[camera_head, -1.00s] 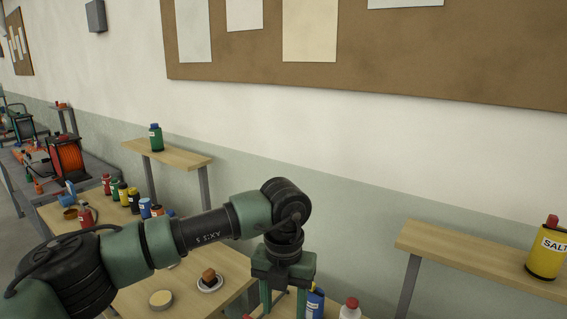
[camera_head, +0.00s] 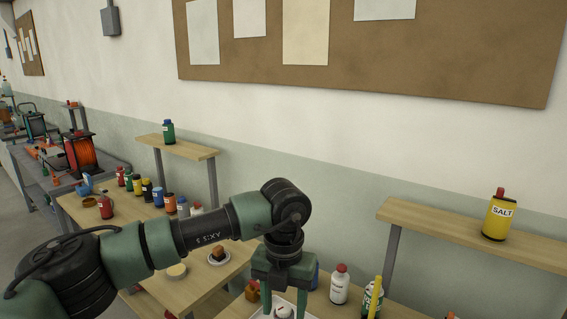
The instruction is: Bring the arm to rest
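My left arm, green and black, comes in from the lower left and bends down at the wrist. My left gripper (camera_head: 286,294) points down over a white tray (camera_head: 309,312) at the bottom edge. Its two green fingers stand apart. A whitish round thing (camera_head: 284,311) shows below and between the fingers, and I see no contact with it. The fingertips lie close to the picture's lower edge. My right gripper is not in view.
A wooden table (camera_head: 140,222) with several bottles stands at left. A white bottle (camera_head: 340,284) and a green can (camera_head: 371,300) stand right of my gripper. A yellow salt container (camera_head: 500,217) is on the right shelf (camera_head: 440,225). A green bottle (camera_head: 168,132) stands on the left shelf (camera_head: 190,148).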

